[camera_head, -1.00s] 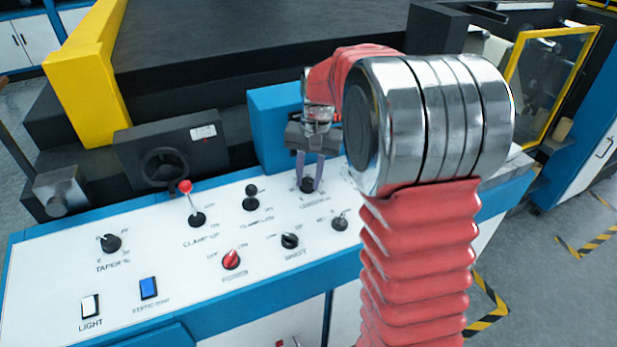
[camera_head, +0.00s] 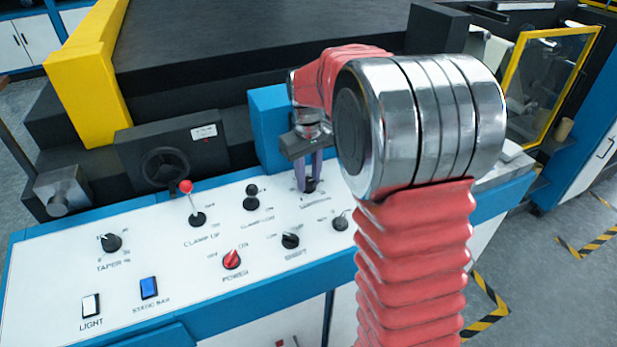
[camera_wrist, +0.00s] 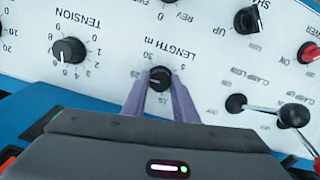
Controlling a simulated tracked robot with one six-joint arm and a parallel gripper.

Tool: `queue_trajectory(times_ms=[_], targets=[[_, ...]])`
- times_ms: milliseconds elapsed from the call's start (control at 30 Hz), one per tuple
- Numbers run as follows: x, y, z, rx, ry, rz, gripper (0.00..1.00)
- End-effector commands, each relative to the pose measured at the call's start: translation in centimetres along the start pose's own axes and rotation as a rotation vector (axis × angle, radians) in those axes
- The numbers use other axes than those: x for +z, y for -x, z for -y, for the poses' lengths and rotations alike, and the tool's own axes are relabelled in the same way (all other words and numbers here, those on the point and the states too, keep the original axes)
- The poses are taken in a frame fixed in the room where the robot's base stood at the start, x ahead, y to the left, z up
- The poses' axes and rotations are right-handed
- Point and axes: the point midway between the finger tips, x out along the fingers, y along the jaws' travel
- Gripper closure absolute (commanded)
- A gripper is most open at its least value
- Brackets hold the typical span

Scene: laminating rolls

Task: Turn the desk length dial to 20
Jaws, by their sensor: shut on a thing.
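The length dial is a small round black knob on the white control panel. In the wrist view the dial (camera_wrist: 159,78) sits beside the upside-down print "LENGTH m", with scale numbers around it. My gripper (camera_wrist: 158,84) has one purple-grey finger on each side of the dial and is shut on it. I cannot read the pointer's setting for certain. In the head view my gripper (camera_head: 309,186) reaches down to the panel's back edge, and the dial (camera_head: 311,185) shows only partly between the fingertips.
The tension dial (camera_wrist: 68,50) is left of the length dial in the wrist view. The red-topped clamp lever (camera_head: 188,190), shift knob (camera_head: 290,240), red power knob (camera_head: 232,259) and taper dial (camera_head: 111,242) share the panel. A blue box (camera_head: 268,125) stands behind my gripper.

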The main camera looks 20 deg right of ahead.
Motion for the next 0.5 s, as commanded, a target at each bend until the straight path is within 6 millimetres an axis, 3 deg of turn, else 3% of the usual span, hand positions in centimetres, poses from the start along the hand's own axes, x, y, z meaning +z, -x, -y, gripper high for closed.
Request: queue_trajectory(times_ms=[500], targets=[[0.19,-0.34,0.34,0.063,0.486,0.006,0.96]])
